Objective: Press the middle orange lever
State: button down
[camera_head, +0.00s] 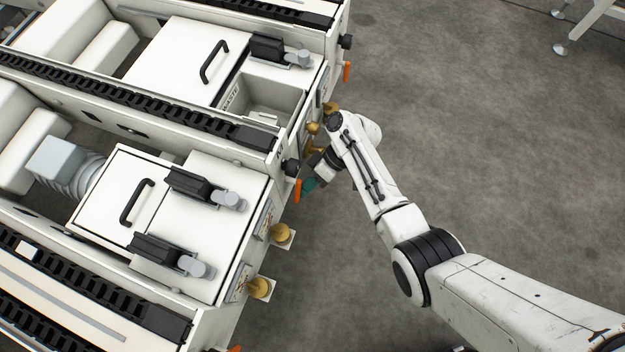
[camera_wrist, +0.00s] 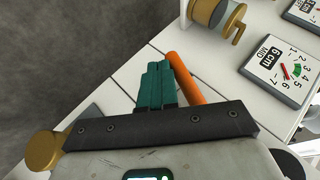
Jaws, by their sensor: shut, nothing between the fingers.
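The middle orange lever (camera_head: 298,190) hangs at the side edge of the white machine in the head view. In the wrist view the orange lever (camera_wrist: 185,78) slants just right of my fingers, its lower part hidden behind the gripper's dark bar. My gripper (camera_head: 313,184) has teal fingers and is beside the lever, on its right in the head view. In the wrist view the gripper (camera_wrist: 156,84) is shut and empty. I cannot tell whether the fingers touch the lever. Another orange lever (camera_head: 347,72) is farther back, and one (camera_head: 236,348) shows at the bottom edge.
Brass knobs (camera_head: 279,232) stick out from the machine's side, one more (camera_head: 260,288) nearer. A brass knob (camera_wrist: 232,22) and a "6 cm" dial plate (camera_wrist: 284,71) show in the wrist view. The grey floor (camera_head: 480,150) right of the machine is mostly clear.

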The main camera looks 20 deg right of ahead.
jog(key=shift+s+a+p, duration=0.4)
jog(key=shift+s+p, duration=0.1)
jog(key=shift+s, duration=0.15)
jog(key=shift+s+a, duration=0.1)
jog(key=shift+s, duration=0.05)
jog(key=shift+f, duration=0.1)
dwell(1.2)
